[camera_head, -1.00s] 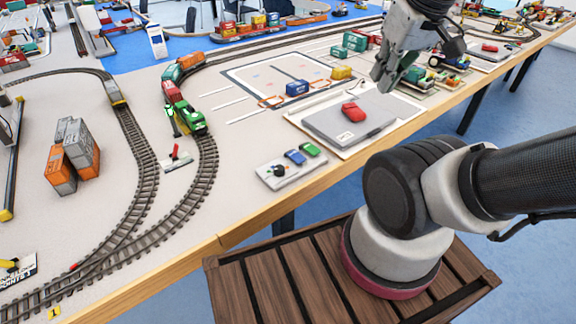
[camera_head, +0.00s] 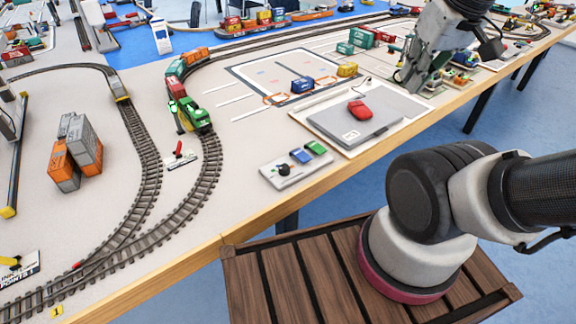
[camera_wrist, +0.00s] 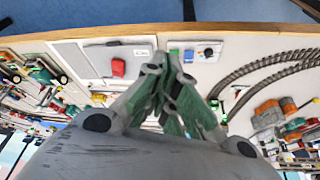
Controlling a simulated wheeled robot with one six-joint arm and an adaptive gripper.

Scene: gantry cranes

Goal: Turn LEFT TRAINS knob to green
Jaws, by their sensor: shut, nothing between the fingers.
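A small grey control panel (camera_head: 276,181) lies flat near the table's front edge. It has a black round knob (camera_head: 283,170) at its left end, with blue and green blocks to the right. Its label and the knob's setting are too small to read. In the wrist view the panel (camera_wrist: 197,58) and knob (camera_wrist: 208,52) lie just beyond and right of the fingertips. My gripper (camera_head: 405,86) is shut and empty at the far right end of the grey laptop-like slab, apart from the knob. Its fingers also show in the wrist view (camera_wrist: 165,65).
A grey slab (camera_head: 340,132) with a red block (camera_head: 360,110) lies between my gripper and the panel. Curved rails with a green train (camera_head: 195,114) lie to the panel's left. Orange and grey containers (camera_head: 76,150) stand upright further left.

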